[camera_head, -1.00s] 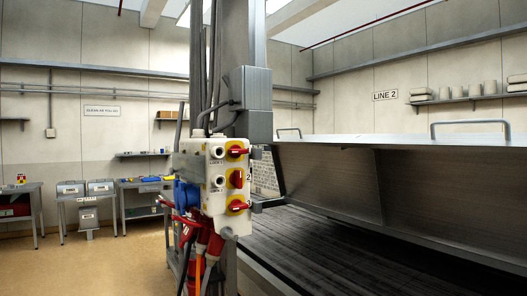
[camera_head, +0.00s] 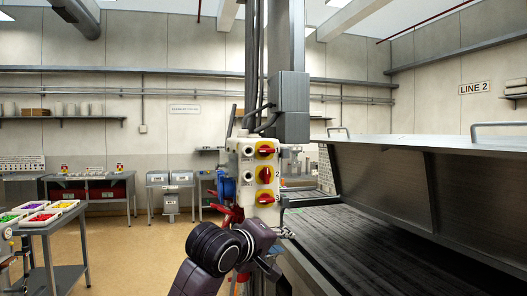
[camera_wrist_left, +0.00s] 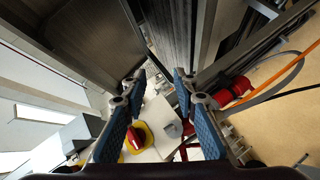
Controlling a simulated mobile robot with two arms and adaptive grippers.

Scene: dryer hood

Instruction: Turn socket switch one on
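The white socket box (camera_head: 246,178) hangs on the grey post, with three red rotary switches on yellow plates down its front. The top switch (camera_head: 265,151) and bottom switch (camera_head: 265,198) have handles lying roughly level; the middle switch (camera_head: 265,175), beside a "2", looks more upright. My left gripper (camera_head: 284,232) is low in front of the box, below the bottom switch. In the left wrist view the gripper (camera_wrist_left: 159,84) has its blue-padded fingers apart and empty. A red and yellow switch (camera_wrist_left: 138,138) shows between them; which one I cannot tell. My right gripper is not in view.
The large sloping metal hood (camera_head: 385,180) and dark bed (camera_head: 350,235) stand to the right of the box. Red plugs and cables hang under the box. A table with coloured trays (camera_head: 60,222) is at the left. Floor between is clear.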

